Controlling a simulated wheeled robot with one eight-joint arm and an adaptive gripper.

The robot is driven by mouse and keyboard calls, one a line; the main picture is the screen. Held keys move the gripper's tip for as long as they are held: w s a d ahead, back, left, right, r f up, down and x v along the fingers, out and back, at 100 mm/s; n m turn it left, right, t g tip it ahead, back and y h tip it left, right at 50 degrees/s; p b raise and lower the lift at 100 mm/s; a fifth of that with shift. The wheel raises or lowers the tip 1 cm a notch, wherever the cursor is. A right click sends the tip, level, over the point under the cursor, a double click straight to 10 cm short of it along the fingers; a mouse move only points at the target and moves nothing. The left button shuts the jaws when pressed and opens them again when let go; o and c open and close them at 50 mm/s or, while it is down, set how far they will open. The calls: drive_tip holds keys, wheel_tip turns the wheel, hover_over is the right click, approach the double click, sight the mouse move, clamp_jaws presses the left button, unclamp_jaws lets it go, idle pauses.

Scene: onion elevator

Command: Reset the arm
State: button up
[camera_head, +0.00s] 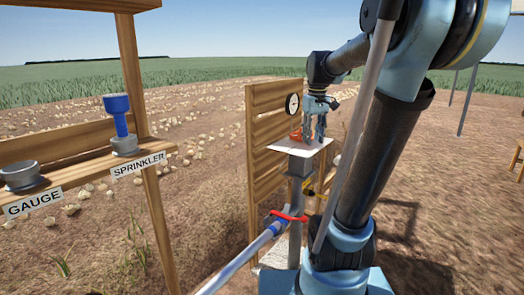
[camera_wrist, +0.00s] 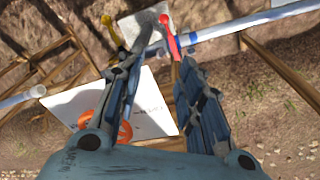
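My arm (camera_head: 358,165) rises at the right of the head view, bends at the top and reaches out to the wooden stand. My gripper (camera_head: 314,132) points down over a white plate (camera_head: 284,146) on the stand. In the wrist view my gripper (camera_wrist: 160,68) has its two fingers apart, with nothing between them. An orange part (camera_head: 296,135) sits on the plate beside the fingers. It also shows in the wrist view (camera_wrist: 124,132), partly hidden behind the left finger. I cannot tell whether the fingers touch the plate.
A slatted wooden panel (camera_head: 266,100) with a round gauge stands behind the plate. Below are a red handle (camera_head: 290,216), a yellow handle (camera_head: 310,192) and a pipe (camera_head: 240,258).

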drive_tip(key=s+f+m+t, duration=0.1)
drive_tip(key=s+f+m, duration=0.3)
drive_tip(key=s+f, duration=1.6)
drive_tip(key=shift+s, duration=0.55)
drive_tip(key=shift+f, duration=0.1)
